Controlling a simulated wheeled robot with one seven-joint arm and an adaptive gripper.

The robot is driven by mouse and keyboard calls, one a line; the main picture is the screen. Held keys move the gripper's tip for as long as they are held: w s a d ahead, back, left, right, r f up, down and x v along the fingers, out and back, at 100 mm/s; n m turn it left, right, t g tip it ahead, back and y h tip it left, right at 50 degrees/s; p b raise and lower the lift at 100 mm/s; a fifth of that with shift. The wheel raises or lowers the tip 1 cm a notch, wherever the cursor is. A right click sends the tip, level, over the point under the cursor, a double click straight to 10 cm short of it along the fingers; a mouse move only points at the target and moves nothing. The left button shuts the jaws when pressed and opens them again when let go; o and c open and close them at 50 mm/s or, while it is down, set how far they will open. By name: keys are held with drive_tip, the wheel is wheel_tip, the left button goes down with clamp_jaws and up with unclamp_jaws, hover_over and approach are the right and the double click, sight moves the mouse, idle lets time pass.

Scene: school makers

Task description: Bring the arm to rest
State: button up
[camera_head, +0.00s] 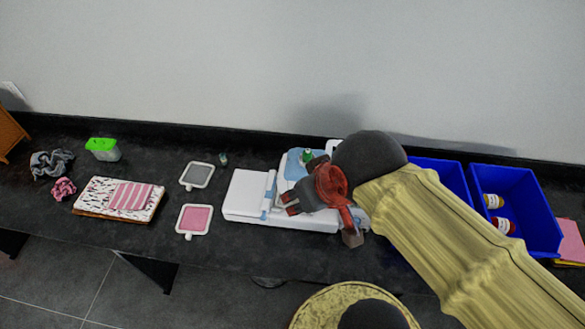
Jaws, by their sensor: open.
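My arm reaches in from the lower right of the head view, in a yellow sleeve. My gripper (291,203) is at its end, over the middle of the dark counter. I see nothing between the fingers. It is over a white machine (245,200) with a light blue part, and the arm hides much of the machine's right side. I cannot tell whether the gripper touches it.
Two blue bins (545,238) stand right, one holding bottles (503,226). Left are two small framed trays, grey (197,175) and pink (195,219), a folded cloth stack (92,198), a green-lidded tub (103,149) and crumpled cloths (50,163). Bare counter (150,170) shows between them. A wall stands behind.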

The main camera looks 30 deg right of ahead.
wheel_tip(320, 180, down, 16)
drive_tip(key=b, duration=1.5)
drive_tip(key=shift+b, duration=0.35)
